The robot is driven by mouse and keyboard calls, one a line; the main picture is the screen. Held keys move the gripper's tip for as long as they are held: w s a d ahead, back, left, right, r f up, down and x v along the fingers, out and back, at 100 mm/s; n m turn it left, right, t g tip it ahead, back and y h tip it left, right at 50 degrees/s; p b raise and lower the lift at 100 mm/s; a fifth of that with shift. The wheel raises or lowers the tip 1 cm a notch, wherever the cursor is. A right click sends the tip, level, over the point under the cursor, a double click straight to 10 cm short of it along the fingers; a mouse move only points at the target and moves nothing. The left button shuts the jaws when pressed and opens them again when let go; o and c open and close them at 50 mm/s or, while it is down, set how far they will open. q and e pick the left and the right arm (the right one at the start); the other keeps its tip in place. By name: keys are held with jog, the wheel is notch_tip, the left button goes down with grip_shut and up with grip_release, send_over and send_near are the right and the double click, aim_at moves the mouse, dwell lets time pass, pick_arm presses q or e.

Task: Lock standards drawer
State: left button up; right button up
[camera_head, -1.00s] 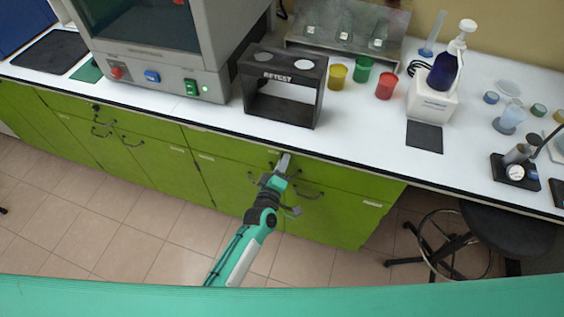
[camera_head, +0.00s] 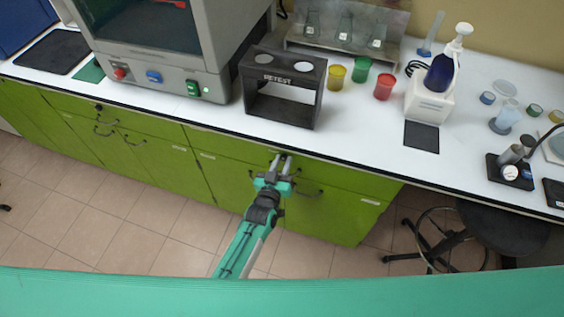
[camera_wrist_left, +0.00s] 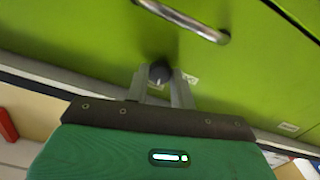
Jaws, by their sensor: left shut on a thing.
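A green drawer front (camera_head: 335,178) lies just under the white counter's front edge. My left gripper (camera_head: 280,158) reaches up to this front from below. In the left wrist view a dark round lock knob (camera_wrist_left: 159,71) sits between the two grey fingertips of the left gripper (camera_wrist_left: 160,78), which is shut on it. A small label beside the knob is partly covered by a finger. The knob is hidden by the gripper in the head view. My right gripper is in no view.
A curved metal handle (camera_wrist_left: 185,20) is close to the knob in the left wrist view. The counter (camera_head: 365,120) overhangs the fronts and carries a black RETEST rack (camera_head: 283,110) above the gripper. A black stool (camera_head: 505,228) stands at right.

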pick_arm(q)
jog(key=shift+m, duration=1.1)
jog(key=o, duration=1)
jog(key=b+v, duration=0.1)
jog(key=v, duration=1.3)
jog(key=shift+b, duration=0.35)
jog(key=shift+w, duration=0.1)
